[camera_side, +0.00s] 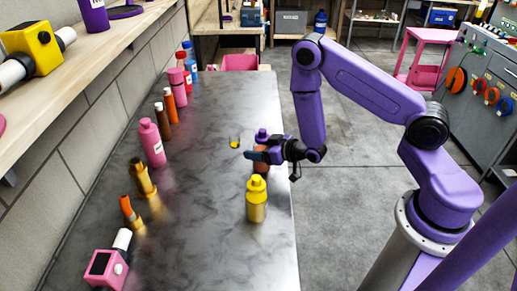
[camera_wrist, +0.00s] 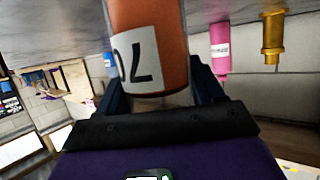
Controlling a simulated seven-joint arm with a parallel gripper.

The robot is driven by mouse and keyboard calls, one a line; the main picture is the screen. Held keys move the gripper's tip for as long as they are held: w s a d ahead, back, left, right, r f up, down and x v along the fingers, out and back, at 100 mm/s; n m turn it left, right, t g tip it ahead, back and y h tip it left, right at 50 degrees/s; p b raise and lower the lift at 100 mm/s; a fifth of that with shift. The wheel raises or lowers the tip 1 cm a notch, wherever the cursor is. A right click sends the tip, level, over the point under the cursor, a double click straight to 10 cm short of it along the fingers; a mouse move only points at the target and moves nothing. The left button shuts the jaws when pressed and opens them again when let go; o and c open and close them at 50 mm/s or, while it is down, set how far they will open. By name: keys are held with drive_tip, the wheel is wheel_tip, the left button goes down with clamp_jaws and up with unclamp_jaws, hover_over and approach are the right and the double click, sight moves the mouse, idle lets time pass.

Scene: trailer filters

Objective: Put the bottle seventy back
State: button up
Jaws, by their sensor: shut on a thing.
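Bottle seventy (camera_wrist: 150,45) is orange-brown with a white label that reads 70, upside down in the wrist view. In the side view the bottle (camera_side: 261,161) has a purple cap and is upright near the right edge of the metal table (camera_side: 200,200). My gripper (camera_side: 262,155) is shut around its body, with one dark finger on each side in the wrist view (camera_wrist: 157,90). The bottle's base is partly hidden, so I cannot tell whether it touches the table.
A yellow bottle (camera_side: 256,202) stands just in front of my gripper. A small glass with yellow liquid (camera_side: 235,141) stands to its left. Several bottles line the wall side, including a pink one (camera_side: 152,144) and a brown one (camera_side: 162,120). The table's middle is clear.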

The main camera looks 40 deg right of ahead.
drive_tip(key=shift+f, duration=0.1)
drive_tip(key=o, duration=1.4)
drive_tip(key=shift+c, duration=0.2)
drive_tip(key=v, duration=0.7)
drive_tip(key=shift+s+r, duration=0.2)
drive_tip(key=shift+r, duration=0.05)
